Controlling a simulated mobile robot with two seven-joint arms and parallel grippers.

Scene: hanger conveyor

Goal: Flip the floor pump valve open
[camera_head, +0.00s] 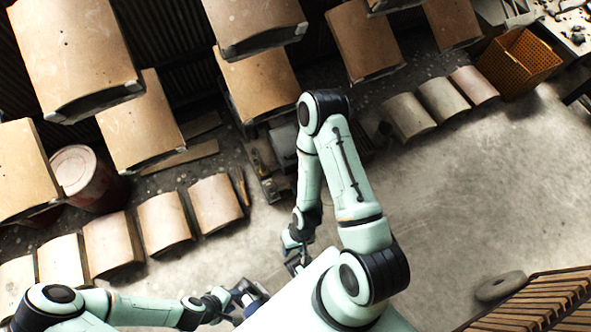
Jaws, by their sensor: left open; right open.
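My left gripper (243,290) is low in the head view, at the end of the arm from the left. It is open, beside a small dark-blue thing (254,303) partly hidden by my pale body. I cannot tell whether this is part of the floor pump or whether the gripper touches it. My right gripper (296,262) is open, a little up and right of the left one, close to the edge of my body. I cannot make out the pump valve or its state; nothing is clearly seen between the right fingers.
Curved tan panels (70,50) hang across the upper left and middle. Shorter panels (164,222) stand in a row along the floor. A red drum (85,177) is at left, an orange crate (519,62) at upper right, and a slatted wooden piece (540,303) at lower right.

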